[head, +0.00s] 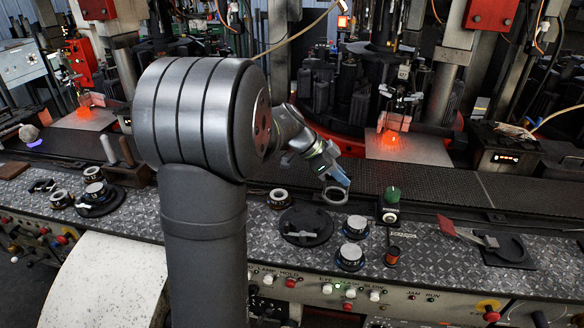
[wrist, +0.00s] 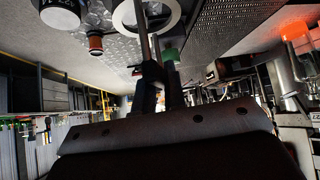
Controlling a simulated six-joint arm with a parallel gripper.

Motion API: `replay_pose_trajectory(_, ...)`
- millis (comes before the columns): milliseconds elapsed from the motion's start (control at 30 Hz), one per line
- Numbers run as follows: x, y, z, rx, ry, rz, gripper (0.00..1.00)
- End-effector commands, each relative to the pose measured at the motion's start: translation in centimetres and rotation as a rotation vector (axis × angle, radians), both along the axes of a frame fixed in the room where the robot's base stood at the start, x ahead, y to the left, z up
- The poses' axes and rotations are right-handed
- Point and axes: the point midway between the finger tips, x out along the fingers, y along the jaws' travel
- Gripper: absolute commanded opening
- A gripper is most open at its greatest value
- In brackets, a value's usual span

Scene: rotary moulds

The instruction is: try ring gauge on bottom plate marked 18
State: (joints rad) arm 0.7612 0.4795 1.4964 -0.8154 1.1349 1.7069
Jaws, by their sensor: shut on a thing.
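My gripper (head: 333,178) is shut on a grey metal ring gauge (head: 336,203) and holds it above the diamond-plate bench. In the wrist view my gripper's fingers (wrist: 152,72) reach to the ring gauge (wrist: 124,20), which is cut off by the top edge. Two round plates with pale tops and bluish rims stand to the right and in front of the ring: a rear plate (head: 356,224) and a front plate (head: 350,256). One pale-topped plate (wrist: 60,17) shows in the wrist view, with lettering too small to read. I cannot tell which plate is marked 18.
A dark round pad (head: 305,226) with a tool lies left of the plates. A green-knobbed post (head: 391,198) and a small copper-coloured cylinder (head: 392,256) stand at right. More plates lie far left (head: 95,190). Glowing hot pieces (head: 391,140) sit behind the bench.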

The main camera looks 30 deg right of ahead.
Motion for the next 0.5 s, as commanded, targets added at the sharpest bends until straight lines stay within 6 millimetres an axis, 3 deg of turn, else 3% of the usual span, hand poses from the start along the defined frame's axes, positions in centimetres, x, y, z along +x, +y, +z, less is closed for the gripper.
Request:
replay_pose_trajectory(100,-3.6,-1.7,0.6,-0.019,0.012,-0.130,0.00)
replay_pose_trajectory(200,-5.4,-2.4,0.9,-0.028,0.020,-0.196,0.00)
replay_pose_trajectory(500,-6.6,-2.8,0.1,-0.032,0.028,-0.240,0.00)
